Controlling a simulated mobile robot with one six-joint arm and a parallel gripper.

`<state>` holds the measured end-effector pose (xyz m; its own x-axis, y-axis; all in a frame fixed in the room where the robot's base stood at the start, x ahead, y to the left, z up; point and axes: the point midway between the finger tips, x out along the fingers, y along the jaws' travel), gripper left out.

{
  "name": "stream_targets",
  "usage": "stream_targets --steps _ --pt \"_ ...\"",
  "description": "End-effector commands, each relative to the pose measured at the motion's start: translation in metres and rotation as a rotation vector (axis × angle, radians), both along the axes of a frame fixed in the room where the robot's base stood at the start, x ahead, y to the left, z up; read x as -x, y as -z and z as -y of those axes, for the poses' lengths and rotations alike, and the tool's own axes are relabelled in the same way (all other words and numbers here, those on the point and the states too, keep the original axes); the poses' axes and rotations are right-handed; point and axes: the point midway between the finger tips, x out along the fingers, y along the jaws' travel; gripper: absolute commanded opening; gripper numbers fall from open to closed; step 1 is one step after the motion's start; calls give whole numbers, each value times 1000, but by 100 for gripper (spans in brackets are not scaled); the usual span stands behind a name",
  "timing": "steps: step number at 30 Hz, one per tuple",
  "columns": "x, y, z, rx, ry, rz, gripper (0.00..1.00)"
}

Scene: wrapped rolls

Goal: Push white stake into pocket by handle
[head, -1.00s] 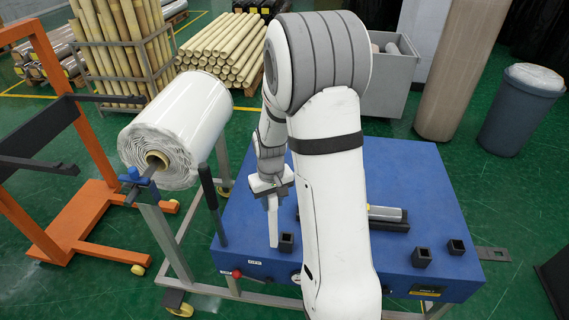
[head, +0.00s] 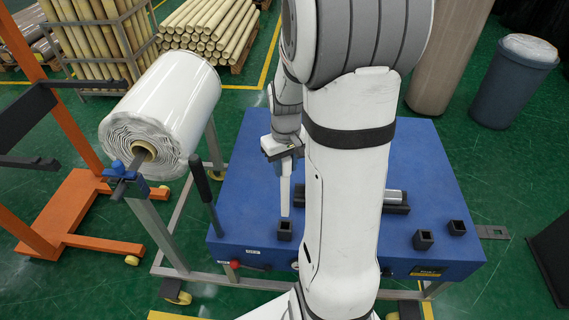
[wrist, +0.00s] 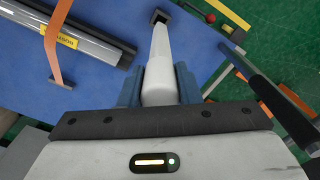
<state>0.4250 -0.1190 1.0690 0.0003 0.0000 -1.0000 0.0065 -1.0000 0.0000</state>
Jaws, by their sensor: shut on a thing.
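My gripper (head: 283,157) is shut on the white stake (head: 285,190), above the blue table (head: 245,190). The stake hangs close to upright, with its thicker handle part between the fingers in the wrist view (wrist: 159,80). A small square black pocket (head: 284,232) stands near the table's front left. The stake's lower end shows right at the pocket's upper edge. In the wrist view the stake's narrow tip meets the same pocket (wrist: 160,16). I cannot tell whether the tip is inside it or just above or behind it.
Two more black pockets stand to the right, one (head: 422,240) nearer and one (head: 457,228) farther right. A silver cylinder (head: 392,197) lies on a black holder. A black lever (head: 203,185) rises at the table's left edge, beside a large white wrapped roll (head: 165,110).

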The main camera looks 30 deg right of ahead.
Motion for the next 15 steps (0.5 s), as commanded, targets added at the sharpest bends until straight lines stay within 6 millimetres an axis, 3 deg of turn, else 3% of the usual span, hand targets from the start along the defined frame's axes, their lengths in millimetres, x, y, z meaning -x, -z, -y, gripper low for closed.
stream_targets --steps 15 --pt "0 47 -1 0 -1 0 0"
